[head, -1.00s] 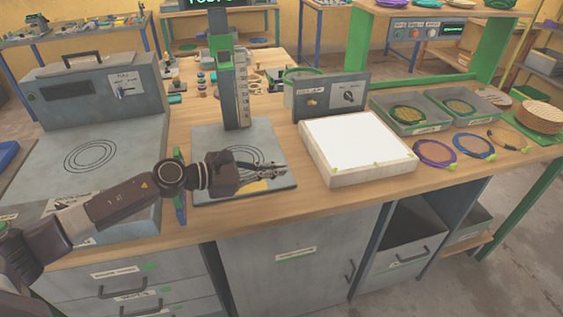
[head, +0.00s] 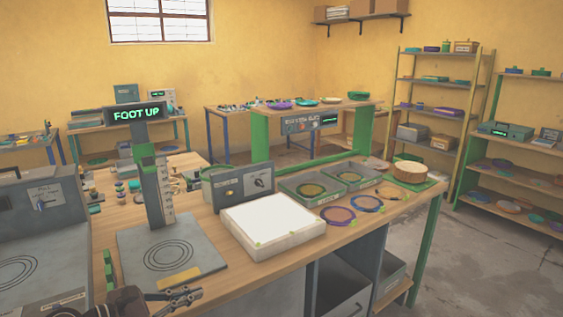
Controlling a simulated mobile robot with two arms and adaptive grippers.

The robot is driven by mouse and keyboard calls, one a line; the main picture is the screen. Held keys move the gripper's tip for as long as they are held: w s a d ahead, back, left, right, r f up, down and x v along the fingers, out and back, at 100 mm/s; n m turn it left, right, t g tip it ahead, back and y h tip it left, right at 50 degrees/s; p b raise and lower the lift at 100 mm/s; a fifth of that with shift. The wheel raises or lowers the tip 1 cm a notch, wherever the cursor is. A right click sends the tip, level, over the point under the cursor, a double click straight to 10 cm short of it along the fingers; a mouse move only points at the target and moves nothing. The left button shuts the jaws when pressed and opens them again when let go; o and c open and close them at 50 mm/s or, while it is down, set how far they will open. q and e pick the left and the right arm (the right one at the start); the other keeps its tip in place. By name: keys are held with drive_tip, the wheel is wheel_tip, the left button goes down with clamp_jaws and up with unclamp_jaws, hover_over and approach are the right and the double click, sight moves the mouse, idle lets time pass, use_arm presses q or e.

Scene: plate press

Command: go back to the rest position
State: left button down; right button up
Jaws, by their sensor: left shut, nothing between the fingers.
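My left gripper (head: 178,301) shows at the bottom edge of the head view, in front of the press plate. It is shut and empty. Most of my left arm is cut off by the lower edge of the picture. My right gripper is not in view. The press (head: 158,195) has a grey plate with ring marks (head: 168,256) and a yellow label at its front edge. Its display (head: 136,114) reads "FOOT UP". The plate is bare.
A white light panel (head: 272,222) stands right of the press. Grey trays (head: 314,190) and coloured rings (head: 338,215) lie further right on the wooden bench (head: 262,279). A grey device with ring marks (head: 22,262) is at left. Open floor (head: 480,270) lies at right.

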use_arm(q)
drive_tip(key=d+r+n+t+y, duration=0.2)
drive_tip(key=d+r+n+t, duration=0.3)
drive_tip(key=n, duration=0.8)
drive_tip(key=s+a+f+n+g+y, duration=0.1)
drive_tip(key=s+a+f+n+y, duration=0.5)
drive_tip(key=n, duration=0.5)
drive_tip(key=s+a+f+n+g+y, duration=0.15)
drive_tip(key=s+f+n+y, duration=0.25)
drive_tip(key=f+n, duration=0.55)
drive_tip(key=s+d+f+n+g+h, duration=0.1)
drive_tip(key=s+f+n+g, duration=0.2)
drive_tip(key=s+n, duration=0.35)
drive_tip(key=s+d+f+n+g, duration=0.1)
drive_tip(key=s+f+n+g, duration=0.2)
drive_tip(key=s, duration=0.7)
drive_tip(key=s+d+f+n+g+h, duration=0.1)
drive_tip(key=s+f+n+g, duration=0.25)
drive_tip(key=s, duration=0.45)
wheel_tip(320, 180, down, 25)
drive_tip(key=g, duration=0.1)
drive_tip(key=s+a+f+g, duration=0.1)
drive_tip(key=s+a+f, duration=0.2)
drive_tip(key=s+f, duration=1.4)
drive_tip(key=shift+s+f+y, duration=0.15)
drive_tip(key=shift+s+y, duration=0.15)
drive_tip(key=shift+s, duration=0.2)
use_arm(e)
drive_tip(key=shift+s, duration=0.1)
